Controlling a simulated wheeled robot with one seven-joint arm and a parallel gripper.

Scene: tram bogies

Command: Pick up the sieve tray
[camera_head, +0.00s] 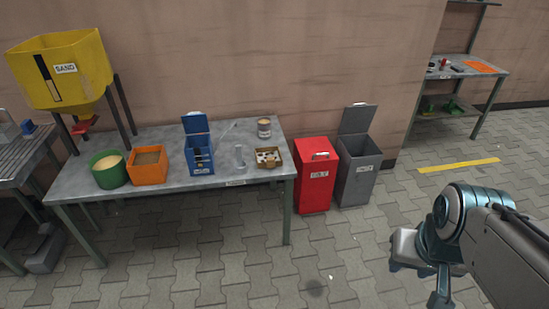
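No object is plainly marked as the sieve tray. A square orange box (149,172) with a brownish, flat-looking top stands on the grey metal table (215,127), left of middle. A shallow brown tray (282,155) holding small dark and pale pieces sits at the table's right end. I cannot tell which of these, if either, is the sieve tray. My gripper (424,272) is at the lower right, over the paved floor and well apart from the table. Its fingers are partly hidden by my arm and their opening is unclear.
A green round tub (108,177), an open blue box (198,160), a clear cylinder (239,156) and a can (264,128) share the table. A red bin (316,185) and a grey bin (357,183) stand at its right. The floor in front is clear.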

